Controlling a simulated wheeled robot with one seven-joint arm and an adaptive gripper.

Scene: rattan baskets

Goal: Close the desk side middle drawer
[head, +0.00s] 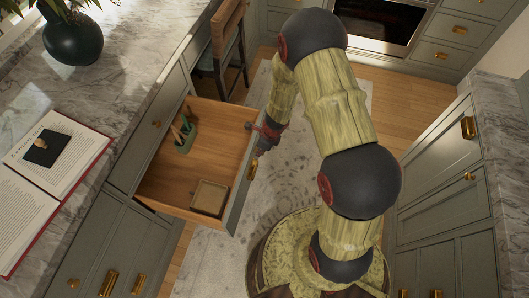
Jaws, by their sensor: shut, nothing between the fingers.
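The desk side drawer (232,207) is pulled well out from the cabinet under the marble counter, its wooden inside exposed. Its grey-green front carries a brass handle (252,170) on the outer face. My gripper (263,149) is at the outer side of the drawer front, close to the handle and its top edge. It is shut and holds nothing. I cannot tell whether it touches the front. In the drawer are a small wooden box (210,197) and a green holder (184,137) with thin items.
The marble counter (120,75) on the left bears an open book (52,160) and a dark vase (72,40). A chair (226,50) stands behind the drawer. Closed cabinets (440,195) line the right. A patterned rug (270,195) covers the floor between.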

